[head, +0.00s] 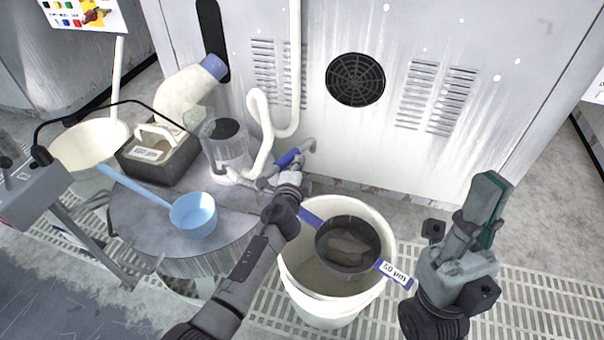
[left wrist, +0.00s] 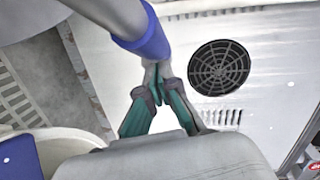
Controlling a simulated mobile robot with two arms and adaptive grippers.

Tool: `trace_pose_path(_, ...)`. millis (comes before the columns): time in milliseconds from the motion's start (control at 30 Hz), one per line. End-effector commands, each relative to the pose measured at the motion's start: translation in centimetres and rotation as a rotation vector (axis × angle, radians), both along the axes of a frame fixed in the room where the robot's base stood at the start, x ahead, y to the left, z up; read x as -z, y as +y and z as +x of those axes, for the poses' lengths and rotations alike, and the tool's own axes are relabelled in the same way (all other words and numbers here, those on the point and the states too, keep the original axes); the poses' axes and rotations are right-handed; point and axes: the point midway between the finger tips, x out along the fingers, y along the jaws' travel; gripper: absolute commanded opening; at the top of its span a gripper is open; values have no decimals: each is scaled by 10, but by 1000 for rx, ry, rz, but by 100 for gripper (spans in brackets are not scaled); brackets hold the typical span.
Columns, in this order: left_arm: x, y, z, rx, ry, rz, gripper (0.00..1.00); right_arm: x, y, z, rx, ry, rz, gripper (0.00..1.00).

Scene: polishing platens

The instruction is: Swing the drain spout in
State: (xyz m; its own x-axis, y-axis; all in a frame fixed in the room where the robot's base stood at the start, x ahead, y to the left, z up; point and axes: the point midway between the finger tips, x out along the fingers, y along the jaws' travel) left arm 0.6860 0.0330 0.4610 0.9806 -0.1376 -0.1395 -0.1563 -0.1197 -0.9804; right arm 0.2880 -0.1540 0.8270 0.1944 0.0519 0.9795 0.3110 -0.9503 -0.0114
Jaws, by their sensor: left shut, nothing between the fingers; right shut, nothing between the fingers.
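The drain spout, a grey tube with a blue sleeve (head: 288,158), sticks out beside the clear canister at the edge of the round drum top. In the left wrist view its blue sleeve (left wrist: 151,38) is close by at the top. My left gripper (head: 303,159) is shut and empty, with its tips at the spout's outer end; in the left wrist view the green-padded fingers (left wrist: 157,86) meet right by the spout, and I cannot tell whether they touch it. My right gripper (head: 490,182) is shut and empty, raised at the right, away from the spout.
A blue ladle (head: 194,215), a grey caddy (head: 160,160) and the clear canister (head: 226,150) sit on the drum. The machine panel (head: 400,150) is behind.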

Motion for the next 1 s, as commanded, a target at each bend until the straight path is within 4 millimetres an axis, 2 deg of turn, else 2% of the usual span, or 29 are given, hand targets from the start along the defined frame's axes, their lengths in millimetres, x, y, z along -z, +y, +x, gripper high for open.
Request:
trace_pose_path(100,1,9,10,-25,-3,4,0,9,0,0,0,1,0,0)
trace_pose_path(433,0,27,29,-23,-2,2,0,15,0,0,0,3,-1,0)
trace_pose_path(1000,-1,39,37,-21,-1,1,0,16,0,0,0,3,-1,0)
